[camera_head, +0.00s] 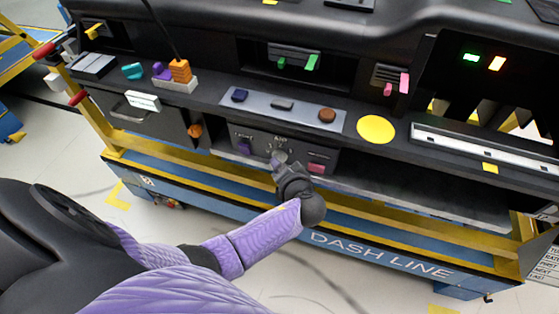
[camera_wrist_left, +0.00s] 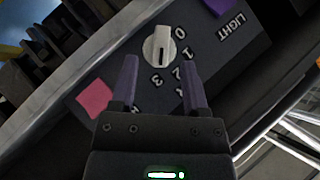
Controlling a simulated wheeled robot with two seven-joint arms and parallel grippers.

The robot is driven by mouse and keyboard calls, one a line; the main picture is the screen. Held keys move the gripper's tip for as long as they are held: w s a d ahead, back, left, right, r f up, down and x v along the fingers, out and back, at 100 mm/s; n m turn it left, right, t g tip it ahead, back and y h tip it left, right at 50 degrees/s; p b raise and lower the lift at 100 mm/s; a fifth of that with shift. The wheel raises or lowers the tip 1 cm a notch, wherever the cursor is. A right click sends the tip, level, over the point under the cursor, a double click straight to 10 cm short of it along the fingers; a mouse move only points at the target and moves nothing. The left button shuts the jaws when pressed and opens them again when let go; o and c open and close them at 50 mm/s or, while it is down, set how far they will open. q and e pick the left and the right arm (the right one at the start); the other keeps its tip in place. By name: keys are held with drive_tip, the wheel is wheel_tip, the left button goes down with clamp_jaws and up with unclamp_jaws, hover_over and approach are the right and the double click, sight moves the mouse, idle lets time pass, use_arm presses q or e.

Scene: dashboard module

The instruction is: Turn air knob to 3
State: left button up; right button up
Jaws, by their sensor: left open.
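The air knob (camera_wrist_left: 159,46) is a pale round dial with a raised grip on a dark panel (camera_wrist_left: 228,62). The digits 0, 1, 2 and 3 curve around its right and lower side in the left wrist view. A short dark mark shows on the knob, but I cannot tell surely which digit it points to. My left gripper (camera_wrist_left: 158,80) is open, its two purple fingers either side of the knob's lower part and apart from it. In the head view my left gripper (camera_head: 281,167) is in front of the panel and partly hides the knob.
A purple control (camera_head: 244,147) marked LIGHT and a pink button (camera_head: 317,168) flank the knob on the panel. A grey strip with small parts (camera_head: 282,105) and a yellow disc (camera_head: 376,129) lie on the ledge above. A yellow and blue frame stands below.

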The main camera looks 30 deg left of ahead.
use_arm(q)
drive_tip(key=p+v, duration=0.1)
drive_tip(key=v, duration=0.6)
